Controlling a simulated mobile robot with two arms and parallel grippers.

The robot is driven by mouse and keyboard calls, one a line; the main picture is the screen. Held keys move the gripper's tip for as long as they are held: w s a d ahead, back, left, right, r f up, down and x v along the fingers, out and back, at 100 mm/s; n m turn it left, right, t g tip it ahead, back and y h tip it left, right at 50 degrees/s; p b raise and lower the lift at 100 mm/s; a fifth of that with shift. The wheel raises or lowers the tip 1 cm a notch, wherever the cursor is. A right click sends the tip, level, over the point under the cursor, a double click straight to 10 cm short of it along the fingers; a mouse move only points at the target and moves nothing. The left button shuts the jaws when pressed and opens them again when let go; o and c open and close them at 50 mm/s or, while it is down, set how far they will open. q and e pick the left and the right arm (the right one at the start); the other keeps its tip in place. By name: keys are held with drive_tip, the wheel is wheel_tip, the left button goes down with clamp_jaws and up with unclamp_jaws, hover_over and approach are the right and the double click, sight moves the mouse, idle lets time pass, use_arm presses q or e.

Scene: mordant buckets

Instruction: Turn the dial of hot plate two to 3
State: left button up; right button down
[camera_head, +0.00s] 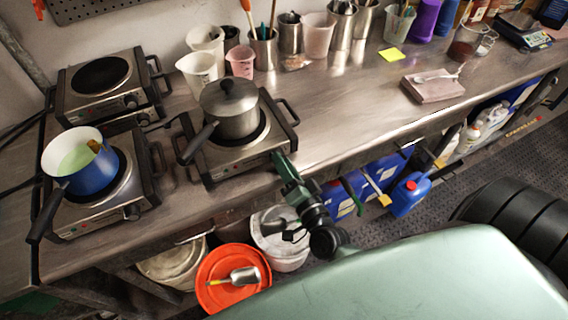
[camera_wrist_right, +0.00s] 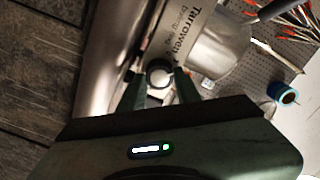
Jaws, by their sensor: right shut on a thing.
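Three hot plates stand on the steel bench. The right one (camera_head: 207,168) carries a lidded steel pot (camera_head: 235,118), which also shows in the wrist view (camera_wrist_right: 218,50). My right gripper (camera_head: 278,157) is at its front right corner. In the wrist view, its fingers (camera_wrist_right: 160,88) are shut around a round dark dial with a pale face (camera_wrist_right: 159,71) on the front panel. The dial's setting cannot be read. The front left hot plate (camera_head: 75,228) holds a blue pan (camera_head: 92,178); the back left one (camera_head: 78,106) is bare. No plate number is legible. My left gripper is out of view.
A white jug (camera_head: 197,72), a pink cup (camera_head: 240,62) and steel cups stand behind the right plate. The pot's handle (camera_head: 198,143) points to the front left. Bare bench (camera_head: 340,110) lies to the right. Buckets, one orange (camera_head: 228,262), stand below.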

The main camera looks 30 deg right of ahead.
drive_tip(key=m+b, duration=0.1)
drive_tip(key=m, duration=0.5)
drive_tip(key=shift+f+m, duration=0.15)
drive_tip(key=shift+m, duration=0.15)
drive_tip(key=m+b, duration=0.2)
drive_tip(key=m, duration=0.3)
drive_tip(key=shift+m, duration=0.4)
drive_tip(key=c, duration=1)
unclamp_jaws()
